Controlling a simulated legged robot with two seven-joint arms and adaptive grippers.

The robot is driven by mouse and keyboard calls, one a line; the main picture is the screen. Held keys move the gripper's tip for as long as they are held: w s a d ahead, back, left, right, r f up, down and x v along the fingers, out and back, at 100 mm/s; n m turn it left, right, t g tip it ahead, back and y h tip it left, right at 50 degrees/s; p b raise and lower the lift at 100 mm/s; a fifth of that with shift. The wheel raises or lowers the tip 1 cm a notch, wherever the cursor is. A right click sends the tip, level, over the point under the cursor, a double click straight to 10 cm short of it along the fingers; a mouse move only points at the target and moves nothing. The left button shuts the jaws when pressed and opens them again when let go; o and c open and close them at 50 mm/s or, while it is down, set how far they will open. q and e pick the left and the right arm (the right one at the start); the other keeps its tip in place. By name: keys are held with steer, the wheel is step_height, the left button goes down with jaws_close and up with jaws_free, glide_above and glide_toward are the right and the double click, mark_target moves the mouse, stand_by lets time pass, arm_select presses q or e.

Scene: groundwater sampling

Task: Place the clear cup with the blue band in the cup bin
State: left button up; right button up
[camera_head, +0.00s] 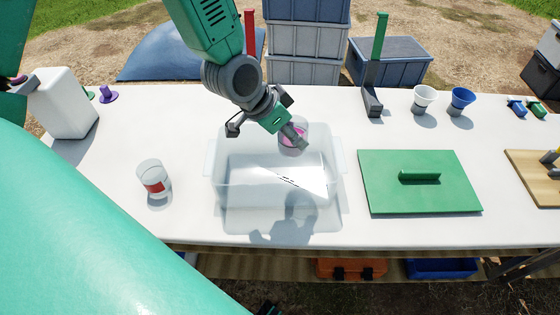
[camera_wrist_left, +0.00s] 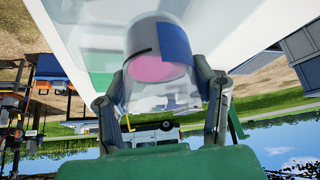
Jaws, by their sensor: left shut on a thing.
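The clear cup with the blue band shows in the head view (camera_head: 293,136) and in the left wrist view (camera_wrist_left: 150,60), with something pink at its base. Its blue band faces the wrist camera. My left gripper (camera_head: 268,122) is shut on this cup, with one finger on each side in the wrist view (camera_wrist_left: 165,105). It holds the cup tilted over the back right part of the clear cup bin (camera_head: 225,185). The bin stands on the white table; a paper-like sheet with dark marks shows in it.
A clear cup with a red band (camera_head: 154,184) stands left of the bin. A green board with a handle (camera_head: 415,195) lies to the right. A white jug (camera_head: 65,105) stands at the left; a white cup (camera_head: 423,98) and a blue cup (camera_head: 461,100) stand at the back right.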

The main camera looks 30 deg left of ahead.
mark_target(289, 151)
arm_select(q)
steer(key=shift+s+a+f+m, duration=0.3)
steer(key=shift+a+f+m, duration=0.15)
steer(key=shift+a, duration=0.25)
steer(key=f, duration=0.2)
steer(key=d+f+b, duration=0.1)
steer(key=f, duration=0.2)
steer(key=shift+w+f, duration=0.1)
steer(key=shift+d+f, duration=0.2)
steer(key=shift+f, duration=0.05)
steer(key=f, duration=0.2)
steer(key=a+f, duration=0.1)
steer(key=f, duration=0.1)
steer(key=shift+f, duration=0.1)
steer(key=shift+a, duration=0.2)
steer(key=shift+d+f+b, duration=0.1)
steer(key=shift+d+b, duration=0.2)
steer(key=o, duration=1.3)
steer(key=shift+d, duration=0.15)
steer(key=shift+o, duration=0.4)
steer(key=shift+d, duration=0.1)
arm_select(e)
steer(key=shift+f, duration=0.7)
